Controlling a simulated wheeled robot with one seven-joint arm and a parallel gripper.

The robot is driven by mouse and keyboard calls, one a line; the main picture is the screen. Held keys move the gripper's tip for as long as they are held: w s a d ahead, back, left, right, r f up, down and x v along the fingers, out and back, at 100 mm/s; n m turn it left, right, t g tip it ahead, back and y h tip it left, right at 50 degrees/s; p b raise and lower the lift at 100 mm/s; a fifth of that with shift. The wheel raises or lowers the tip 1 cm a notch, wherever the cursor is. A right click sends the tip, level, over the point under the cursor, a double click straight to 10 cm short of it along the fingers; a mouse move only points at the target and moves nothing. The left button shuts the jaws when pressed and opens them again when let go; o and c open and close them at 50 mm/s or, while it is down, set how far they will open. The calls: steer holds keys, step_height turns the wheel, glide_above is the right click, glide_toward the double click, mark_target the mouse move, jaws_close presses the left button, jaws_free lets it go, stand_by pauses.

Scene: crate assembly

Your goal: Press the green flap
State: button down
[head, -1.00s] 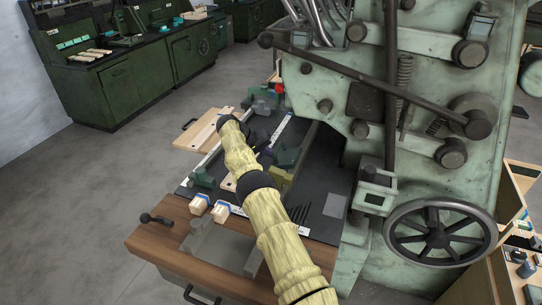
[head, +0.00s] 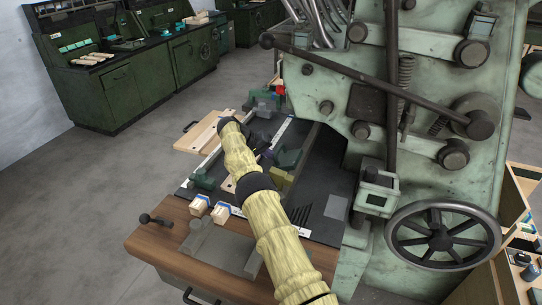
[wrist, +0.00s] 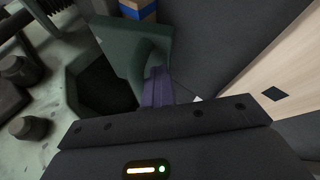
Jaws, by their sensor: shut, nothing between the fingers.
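The green flap (wrist: 147,38) shows in the wrist view as a dark green, angled piece with a curved edge. A dark green piece (head: 289,158) beside my gripper in the head view appears to be the same part. My gripper (wrist: 157,88) is shut and empty, its purple-grey fingers together. The fingertips lie at the flap's near curved edge; I cannot tell whether they touch it. In the head view my gripper (head: 263,149) is small and partly hidden behind my own wooden-looking arm.
A dark work table with white rails (head: 284,131) lies under my arm. A large pale green machine with a handwheel (head: 442,238) stands close on the right. Wooden blocks with blue bands (head: 220,214) sit at the near edge. The floor at left is clear.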

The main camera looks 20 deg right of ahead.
steer(key=p+v, duration=0.2)
steer(key=v, duration=0.5)
steer(key=shift+a, duration=0.2)
steer(key=shift+r, duration=0.15)
steer(key=s+d+r+n+y+p, duration=0.1)
steer(key=s+d+r+y+p, duration=0.35)
steer(key=s+r, duration=0.45)
steer(key=s+a+r+t+y+p, duration=0.1)
steer(key=s+a+r+p, duration=0.1)
steer(key=s, duration=0.8)
steer(key=s+a+r+n+t+y+p, duration=0.1)
steer(key=s+a, duration=0.3)
steer(key=s, duration=0.7)
steer(key=s+a+r+n+y+p, duration=0.1)
steer(key=s+a+r+y+p, duration=0.1)
steer(key=s, duration=0.8)
steer(key=shift+s+a+r+t+p, duration=0.3)
steer(key=shift+s+a+t+p, duration=0.1)
steer(key=shift+a+p, duration=0.4)
steer(key=shift+y, duration=0.25)
